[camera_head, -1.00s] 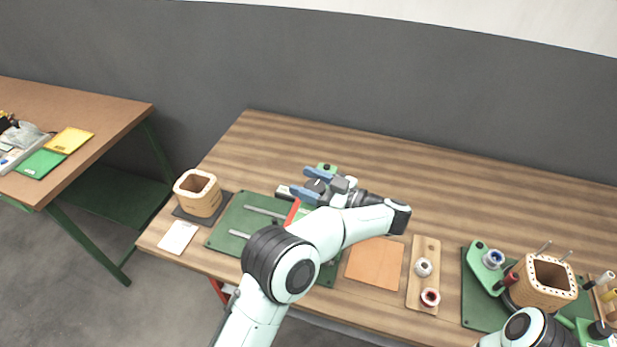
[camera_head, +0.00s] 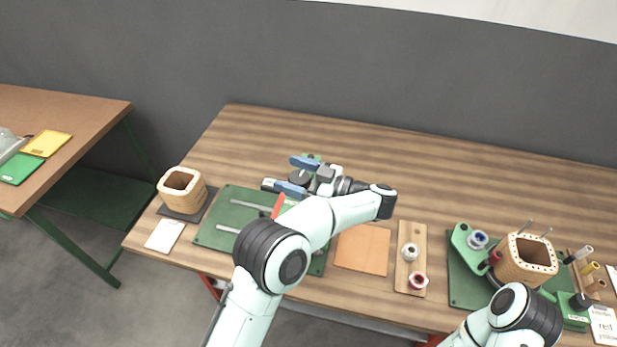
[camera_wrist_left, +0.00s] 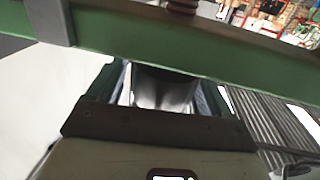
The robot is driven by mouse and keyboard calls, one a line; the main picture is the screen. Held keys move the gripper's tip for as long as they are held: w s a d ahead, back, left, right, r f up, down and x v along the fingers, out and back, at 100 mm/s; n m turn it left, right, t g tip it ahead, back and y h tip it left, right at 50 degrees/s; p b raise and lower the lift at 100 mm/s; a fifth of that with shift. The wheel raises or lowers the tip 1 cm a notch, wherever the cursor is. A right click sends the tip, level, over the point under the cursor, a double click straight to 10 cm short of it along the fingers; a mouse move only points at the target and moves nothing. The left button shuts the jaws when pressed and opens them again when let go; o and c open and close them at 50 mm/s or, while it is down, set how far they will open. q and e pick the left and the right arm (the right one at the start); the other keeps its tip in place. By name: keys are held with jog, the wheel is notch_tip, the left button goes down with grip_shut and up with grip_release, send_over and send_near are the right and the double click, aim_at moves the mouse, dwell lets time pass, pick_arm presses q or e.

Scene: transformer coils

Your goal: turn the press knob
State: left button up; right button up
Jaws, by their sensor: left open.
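The press stands on a green baseplate (camera_head: 232,212) at the left of the wooden table, mostly hidden behind my left arm. My left gripper (camera_head: 285,174) reaches over it with its two blue-tipped fingers apart. A dark round part (camera_head: 300,178), which looks like the press knob, shows between the fingers; I cannot tell whether they touch it. In the left wrist view a green beam (camera_wrist_left: 190,50) crosses in front of the gripper, with a brown threaded part (camera_wrist_left: 182,6) at the top edge. My right gripper is out of view; only part of that arm shows.
A wooden coil form (camera_head: 182,190) stands left of the baseplate, near a white card (camera_head: 165,235). An orange sheet (camera_head: 362,249) and a wooden strip with spools (camera_head: 409,265) lie to the right. A second coil form (camera_head: 525,262) stands at the right. The table's back is clear.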

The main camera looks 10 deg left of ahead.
pick_arm(q)
jog(key=s+d, duration=0.2)
jog(key=d, duration=1.1)
jog(key=shift+p, duration=0.35)
jog(key=shift+s, duration=0.15)
